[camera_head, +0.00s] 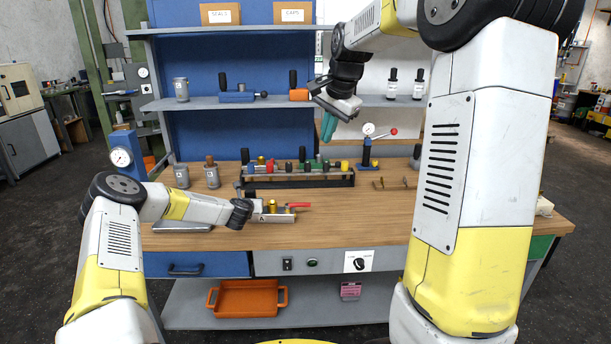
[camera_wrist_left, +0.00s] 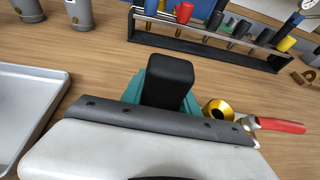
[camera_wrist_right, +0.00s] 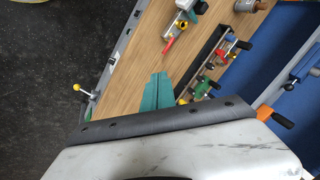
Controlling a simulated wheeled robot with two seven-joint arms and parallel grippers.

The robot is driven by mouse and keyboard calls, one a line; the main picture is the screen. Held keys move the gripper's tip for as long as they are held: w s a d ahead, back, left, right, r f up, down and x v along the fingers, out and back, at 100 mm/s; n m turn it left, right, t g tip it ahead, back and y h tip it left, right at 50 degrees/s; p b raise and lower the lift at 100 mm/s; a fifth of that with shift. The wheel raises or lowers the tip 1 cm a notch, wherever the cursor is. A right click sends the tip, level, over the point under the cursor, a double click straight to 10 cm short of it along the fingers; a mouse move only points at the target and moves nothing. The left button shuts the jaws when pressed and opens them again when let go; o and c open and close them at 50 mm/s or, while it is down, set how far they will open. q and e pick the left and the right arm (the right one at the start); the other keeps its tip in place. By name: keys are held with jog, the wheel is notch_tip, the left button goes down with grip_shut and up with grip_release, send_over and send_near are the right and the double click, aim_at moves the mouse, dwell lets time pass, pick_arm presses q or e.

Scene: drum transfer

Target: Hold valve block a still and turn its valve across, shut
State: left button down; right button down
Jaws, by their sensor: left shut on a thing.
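Valve block a (camera_head: 279,217), a grey block marked A, lies on the wooden bench. It has a brass fitting (camera_head: 272,205) and a red valve lever (camera_head: 298,205) that points right, roughly along the block. The lever also shows in the left wrist view (camera_wrist_left: 280,125) and in the right wrist view (camera_wrist_right: 169,44). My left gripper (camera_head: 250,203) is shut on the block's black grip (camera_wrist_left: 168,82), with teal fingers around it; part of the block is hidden. My right gripper (camera_head: 327,128) is shut and empty, high above the bench and well away from the lever.
A black rack (camera_head: 300,181) with several coloured valve parts stands behind the block. A gauge stand (camera_head: 367,152) with a red-tipped lever is at the right. A grey tray (camera_head: 182,228) lies at the left. Bench space right of the block is clear.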

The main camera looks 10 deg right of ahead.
jog(key=w+f+m, duration=0.3)
jog(key=w+f, duration=0.3)
jog(key=w, duration=0.4)
jog(key=m+g+h, duration=0.1)
jog(key=m, duration=0.5)
send_over(306, 205)
jog(key=w, duration=0.4)
notch_tip(306, 205, down, 16)
jog(key=f, duration=0.9)
jog(key=shift+d+f, duration=0.25)
jog(key=shift+f, duration=0.05)
jog(key=shift+s, duration=1.1)
jog(key=shift+a, duration=0.1)
jog(key=shift+s+a, duration=0.25)
jog(key=shift+s, duration=0.85)
